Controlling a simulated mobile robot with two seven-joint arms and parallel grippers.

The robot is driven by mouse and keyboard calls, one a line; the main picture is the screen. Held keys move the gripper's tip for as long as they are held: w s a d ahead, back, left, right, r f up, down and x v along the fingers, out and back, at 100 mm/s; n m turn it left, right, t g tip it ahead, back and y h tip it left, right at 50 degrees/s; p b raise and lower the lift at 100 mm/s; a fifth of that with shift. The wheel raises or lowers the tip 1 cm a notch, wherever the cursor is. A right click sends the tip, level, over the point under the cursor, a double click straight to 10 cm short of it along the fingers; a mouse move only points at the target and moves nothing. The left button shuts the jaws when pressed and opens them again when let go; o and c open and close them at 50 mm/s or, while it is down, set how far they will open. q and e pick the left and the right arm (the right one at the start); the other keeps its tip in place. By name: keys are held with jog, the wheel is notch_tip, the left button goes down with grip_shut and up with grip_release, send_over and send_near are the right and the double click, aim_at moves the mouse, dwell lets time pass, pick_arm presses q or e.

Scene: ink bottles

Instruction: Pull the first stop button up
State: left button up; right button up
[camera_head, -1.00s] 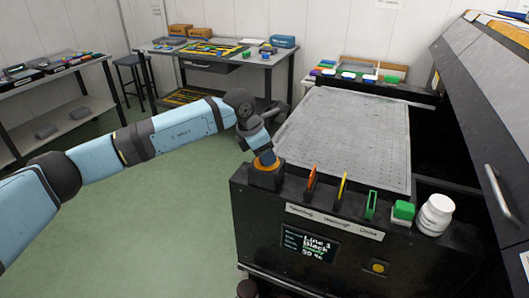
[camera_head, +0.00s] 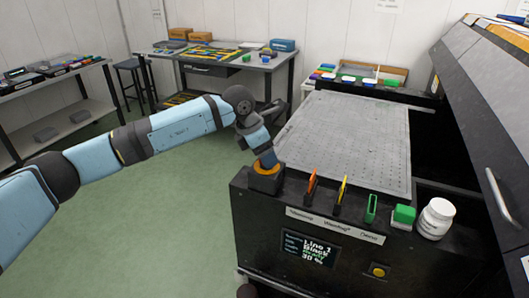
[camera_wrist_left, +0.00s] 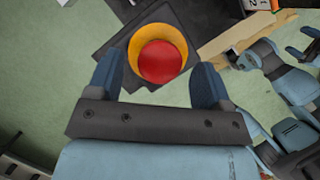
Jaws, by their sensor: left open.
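The stop button is a round red cap (camera_wrist_left: 161,62) inside a yellow ring (camera_wrist_left: 158,35) in the left wrist view. In the head view its yellow-orange ring (camera_head: 266,169) shows on a black block at the machine's near left corner, and the red cap is hidden behind my gripper. My left gripper (camera_head: 265,158) points down at it from above. In the left wrist view my left gripper (camera_wrist_left: 158,68) is open, with one blue finger on each side of the red cap and visible gaps between. My right gripper is not in view.
Orange (camera_head: 311,186), yellow (camera_head: 341,190) and green (camera_head: 371,208) upright pieces stand in the panel right of the button. A green-topped block (camera_head: 404,214) and a white bottle (camera_head: 436,219) follow. A grey perforated bed (camera_head: 345,135) lies behind. Green floor is free at left.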

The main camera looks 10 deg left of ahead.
pick_arm(q)
jog(key=v, duration=1.3)
jog(key=shift+a+r, duration=0.15)
jog(key=shift+r, duration=0.1)
jog(key=shift+s+f, duration=0.1)
jog(key=shift+s, duration=0.05)
